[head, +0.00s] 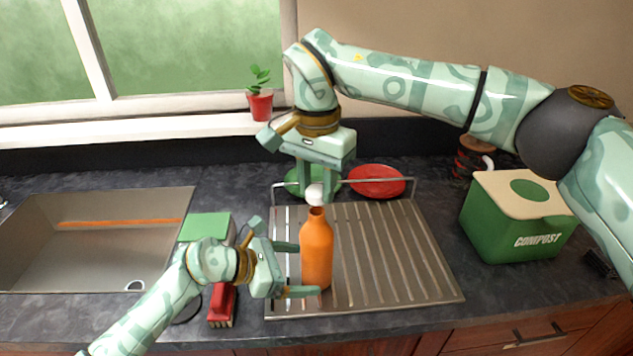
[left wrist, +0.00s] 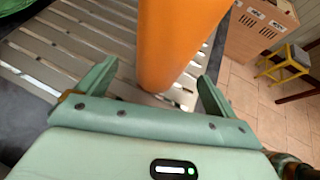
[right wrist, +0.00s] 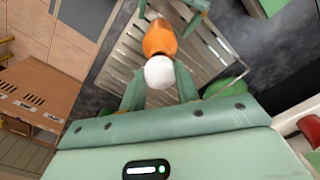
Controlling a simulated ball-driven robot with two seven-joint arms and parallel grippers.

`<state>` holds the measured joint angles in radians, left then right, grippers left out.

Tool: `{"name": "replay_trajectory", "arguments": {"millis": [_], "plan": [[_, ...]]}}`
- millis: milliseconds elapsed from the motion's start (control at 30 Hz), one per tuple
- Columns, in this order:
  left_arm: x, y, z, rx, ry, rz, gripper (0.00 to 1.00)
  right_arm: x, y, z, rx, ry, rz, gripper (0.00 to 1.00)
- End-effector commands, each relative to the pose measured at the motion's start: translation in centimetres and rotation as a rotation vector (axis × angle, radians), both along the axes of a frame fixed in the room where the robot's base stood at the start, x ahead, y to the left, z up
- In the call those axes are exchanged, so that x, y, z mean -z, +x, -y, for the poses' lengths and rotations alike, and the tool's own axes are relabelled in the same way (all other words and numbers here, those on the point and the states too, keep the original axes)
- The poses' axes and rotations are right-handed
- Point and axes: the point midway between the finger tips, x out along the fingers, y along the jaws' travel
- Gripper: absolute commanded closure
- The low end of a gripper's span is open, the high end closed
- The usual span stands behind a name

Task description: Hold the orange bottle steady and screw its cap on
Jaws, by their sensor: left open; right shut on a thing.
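The orange bottle (head: 316,255) stands upright on the ribbed metal drainboard, its neck open at the top. My left gripper (head: 303,268) is open at the bottle's left side, with its fingers reaching to either side of the body. In the left wrist view the bottle (left wrist: 172,45) stands between the spread fingers. My right gripper (head: 316,192) points down above the bottle, shut on the round white cap (head: 315,194). In the right wrist view the cap (right wrist: 159,72) is between the fingertips, in line with the orange neck. The head view shows the cap just above the mouth.
The drainboard (head: 400,255) has a wire rack behind it with a red plate (head: 377,181) and a green plate. A green compost bin (head: 515,220) stands at right. The sink (head: 90,240), a green sponge-like block and a red brush (head: 222,305) are at left.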

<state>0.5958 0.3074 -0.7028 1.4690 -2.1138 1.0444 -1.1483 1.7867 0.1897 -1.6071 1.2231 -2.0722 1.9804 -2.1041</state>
Motion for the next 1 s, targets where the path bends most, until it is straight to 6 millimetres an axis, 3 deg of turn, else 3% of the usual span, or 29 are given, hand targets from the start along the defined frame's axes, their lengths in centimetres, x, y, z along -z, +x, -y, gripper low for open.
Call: {"name": "replay_trajectory", "arguments": {"millis": [300,667,833,1000], "plan": [[1.6,1.0,2.9,-0.001,-0.001,0.001,0.07,0.0,0.0,0.0,0.000,0.000,0.000,0.89],[1.9,1.0,3.2,-0.001,0.000,0.000,0.07,0.0,0.0,0.0,0.000,0.000,0.000,0.89],[1.9,1.0,3.2,-0.001,0.000,0.000,0.54,0.0,0.0,0.0,0.000,0.000,0.000,0.89],[1.8,1.0,3.2,-0.001,0.000,0.000,0.54,0.0,0.0,0.0,0.000,0.000,0.000,0.89]]}}
